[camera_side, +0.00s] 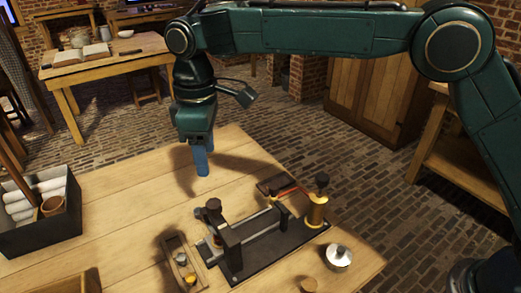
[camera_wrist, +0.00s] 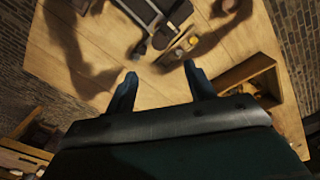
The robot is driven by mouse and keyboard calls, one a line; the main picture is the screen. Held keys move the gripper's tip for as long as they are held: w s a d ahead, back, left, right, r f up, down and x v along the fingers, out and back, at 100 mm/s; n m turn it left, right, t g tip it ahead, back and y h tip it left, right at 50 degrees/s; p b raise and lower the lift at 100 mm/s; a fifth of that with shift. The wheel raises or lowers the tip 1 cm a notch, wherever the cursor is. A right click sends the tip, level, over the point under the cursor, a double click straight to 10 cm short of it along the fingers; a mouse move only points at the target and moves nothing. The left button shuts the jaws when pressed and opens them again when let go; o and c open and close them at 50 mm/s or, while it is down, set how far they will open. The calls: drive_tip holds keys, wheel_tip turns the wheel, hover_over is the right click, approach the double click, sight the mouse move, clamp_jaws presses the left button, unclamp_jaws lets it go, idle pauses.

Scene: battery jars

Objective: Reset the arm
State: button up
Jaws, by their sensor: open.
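Below the fingertips is bare table. My arm reaches in from the right across the top of the side view.
A black-based apparatus (camera_side: 285,243) with a brass cylinder (camera_side: 316,210) stands on the table (camera_side: 130,205). A dark crate (camera_side: 40,236) with white rolls sits at left.

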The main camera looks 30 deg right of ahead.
drive_tip(key=shift+r, duration=0.5)
drive_tip(key=s+d+r+m+t, duration=0.1)
drive_tip(key=s+d+r+m, duration=0.2)
drive_tip(key=d, duration=0.4)
drive_tip(key=s+d+r+m+t, duration=0.1)
drive_tip(key=s+d+r, duration=0.3)
drive_tip(key=d, duration=0.3)
drive_tip(key=s+d+r+m+t, duration=0.1)
drive_tip(key=s+d+r, duration=0.25)
drive_tip(key=d, duration=0.25)
drive_tip(key=s+d+f+m+t, duration=0.1)
drive_tip(key=s+d+f+m, duration=0.2)
drive_tip(key=s+d, duration=0.3)
drive_tip(key=s+d+f+m+t, duration=0.1)
drive_tip(key=s+d+f+m, duration=0.2)
drive_tip(key=s, duration=0.9)
drive_tip(key=d, duration=0.3)
drive_tip(key=shift+s+d+t, duration=0.25)
drive_tip(key=shift+s+t, duration=0.05)
drive_tip(key=shift+s, duration=0.05)
